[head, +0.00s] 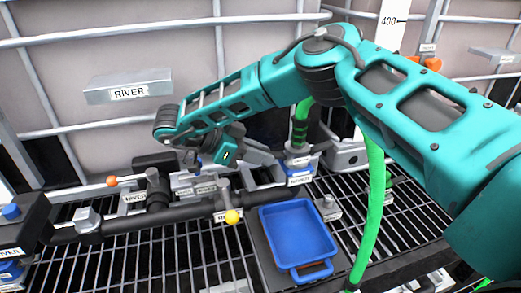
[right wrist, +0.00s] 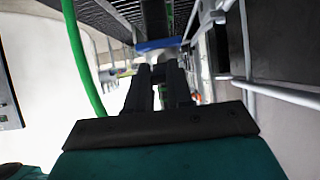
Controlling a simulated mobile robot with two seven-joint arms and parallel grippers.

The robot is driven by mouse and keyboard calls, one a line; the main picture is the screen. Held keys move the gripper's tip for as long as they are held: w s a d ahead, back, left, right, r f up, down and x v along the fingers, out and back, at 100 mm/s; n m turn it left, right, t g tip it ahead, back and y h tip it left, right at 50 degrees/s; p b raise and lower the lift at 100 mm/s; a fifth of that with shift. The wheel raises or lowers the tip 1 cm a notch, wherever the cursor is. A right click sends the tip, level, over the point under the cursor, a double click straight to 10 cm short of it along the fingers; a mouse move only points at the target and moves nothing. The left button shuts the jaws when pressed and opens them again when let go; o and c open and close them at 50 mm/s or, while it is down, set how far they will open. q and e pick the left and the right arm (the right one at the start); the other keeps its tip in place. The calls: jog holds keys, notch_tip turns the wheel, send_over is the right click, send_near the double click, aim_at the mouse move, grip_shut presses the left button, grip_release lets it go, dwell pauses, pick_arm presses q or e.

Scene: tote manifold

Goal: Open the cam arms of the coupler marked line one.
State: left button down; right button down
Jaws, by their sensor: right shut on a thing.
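A coupler (head: 300,152) on the end of a green hose (head: 375,190) stands upright on a blue-collared fitting behind the blue tray. The label under it is too small to read. My right gripper (head: 262,155) reaches in from the left side of the coupler, low and close to it. Its jaws are shut on what looks like a cam arm, but the grip itself is mostly hidden. In the right wrist view the fingers of the right gripper (right wrist: 160,88) point at a blue part (right wrist: 158,44), with little gap between them. My left gripper is not in view.
A blue tray (head: 297,235) sits on the grating in front of the coupler. A black pipe (head: 125,223) with a yellow-knobbed valve handle (head: 232,216) runs left of it. A caged tote (head: 90,65) stands behind. The green hose hangs close to my right arm.

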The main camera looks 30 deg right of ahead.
dwell(0.3)
jog(key=c, duration=1)
grip_release()
jog(key=v, duration=1.3)
jog(key=shift+f, duration=0.3)
